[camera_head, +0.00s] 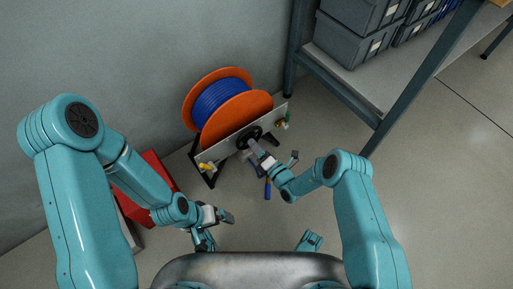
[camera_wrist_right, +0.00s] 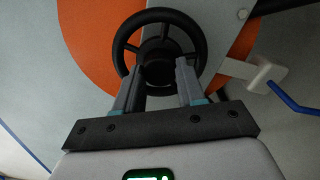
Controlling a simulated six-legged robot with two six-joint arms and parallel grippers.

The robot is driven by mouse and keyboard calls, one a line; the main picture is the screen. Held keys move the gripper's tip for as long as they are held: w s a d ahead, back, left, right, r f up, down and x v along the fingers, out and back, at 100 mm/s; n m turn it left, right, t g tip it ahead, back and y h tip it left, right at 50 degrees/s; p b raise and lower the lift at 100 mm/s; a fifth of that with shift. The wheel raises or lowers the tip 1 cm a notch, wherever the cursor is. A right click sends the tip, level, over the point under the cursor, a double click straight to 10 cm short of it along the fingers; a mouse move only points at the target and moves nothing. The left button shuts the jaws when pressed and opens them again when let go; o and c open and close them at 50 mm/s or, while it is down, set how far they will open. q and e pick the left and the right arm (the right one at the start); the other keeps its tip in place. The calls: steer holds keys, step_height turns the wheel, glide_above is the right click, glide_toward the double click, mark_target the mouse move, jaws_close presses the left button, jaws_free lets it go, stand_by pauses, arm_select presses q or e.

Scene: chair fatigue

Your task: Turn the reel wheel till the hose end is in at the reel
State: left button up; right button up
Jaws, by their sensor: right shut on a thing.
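The hose reel has orange flanges (camera_head: 250,105) and a coil of blue hose (camera_head: 218,95) in the head view. Its black spoked wheel (camera_head: 248,137) is on the front of the grey plate and shows large in the right wrist view (camera_wrist_right: 202,45). My right gripper (camera_head: 254,147) has its fingers at the wheel's middle, shut on a dark part of it. In the right wrist view, blue hose (camera_wrist_right: 288,98) runs out from a white guide (camera_wrist_right: 264,74). A short blue piece (camera_head: 267,190) shows below the reel; whether it is the hose end is unclear. My left gripper (camera_head: 228,216) is away from the reel; its jaws are unclear.
A yellow fitting (camera_head: 207,167) is at the plate's lower left and a brass one (camera_head: 280,124) at its right. A red box (camera_head: 143,187) lies by the wall behind my left arm. A shelf (camera_head: 365,75) with grey bins (camera_head: 350,42) stands right. Floor right is clear.

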arm_select(q)
steer(key=shift+f, duration=0.25)
arm_select(e)
steer(key=shift+w+r+m, duration=0.1)
steer(key=shift+m, duration=0.6)
steer(key=o, duration=1.1)
steer(key=shift+c, duration=0.2)
